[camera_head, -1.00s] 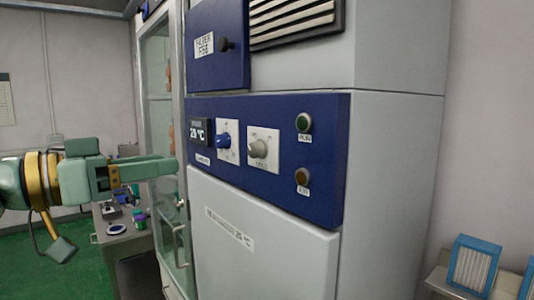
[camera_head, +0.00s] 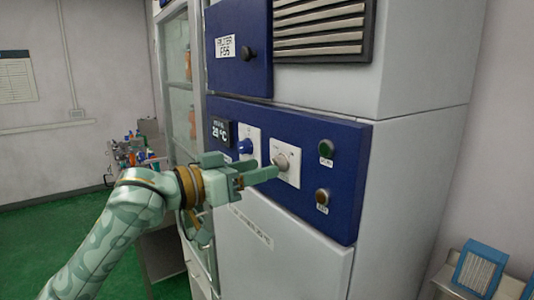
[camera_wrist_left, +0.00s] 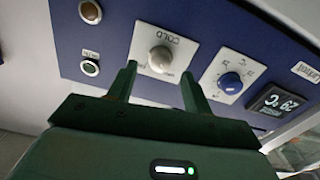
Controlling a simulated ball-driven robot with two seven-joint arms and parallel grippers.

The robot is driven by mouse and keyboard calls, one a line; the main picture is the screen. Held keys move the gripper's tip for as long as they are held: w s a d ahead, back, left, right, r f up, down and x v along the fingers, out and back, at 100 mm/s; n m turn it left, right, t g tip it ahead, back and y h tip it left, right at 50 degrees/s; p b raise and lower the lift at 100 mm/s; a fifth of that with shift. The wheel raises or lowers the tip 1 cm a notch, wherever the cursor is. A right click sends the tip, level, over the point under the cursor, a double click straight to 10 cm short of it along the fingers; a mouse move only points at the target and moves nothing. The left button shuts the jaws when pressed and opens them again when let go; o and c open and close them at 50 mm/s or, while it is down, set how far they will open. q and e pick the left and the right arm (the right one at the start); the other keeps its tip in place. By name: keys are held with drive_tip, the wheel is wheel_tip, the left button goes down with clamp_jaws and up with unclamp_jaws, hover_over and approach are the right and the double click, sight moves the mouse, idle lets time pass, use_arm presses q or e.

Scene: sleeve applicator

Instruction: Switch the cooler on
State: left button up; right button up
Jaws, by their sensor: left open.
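The cooler is a tall grey cabinet with a blue control panel (camera_head: 339,210). On the panel a white-grey knob (camera_head: 281,161) sits on a white plate; in the left wrist view this knob (camera_wrist_left: 160,59) has a plate reading "COLD". A blue knob (camera_head: 245,147) is beside it, and it also shows in the left wrist view (camera_wrist_left: 230,83). A display (camera_head: 221,130) reads about 29 °C. My left gripper (camera_head: 262,173) is open, its fingertips close to the white-grey knob; in the left wrist view the fingers (camera_wrist_left: 157,85) point at it from either side. Contact cannot be told. My right gripper is not in view.
A green button (camera_head: 326,148) and an amber-brown button (camera_head: 322,196) are right of the knobs. A glass-doored cabinet (camera_head: 177,110) stands left of the cooler. Blue-framed filters (camera_head: 480,267) lie on a shelf at the right.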

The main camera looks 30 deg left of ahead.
sight(279, 164)
use_arm(q)
drive_tip(key=x, duration=0.3)
drive_tip(key=c, duration=1)
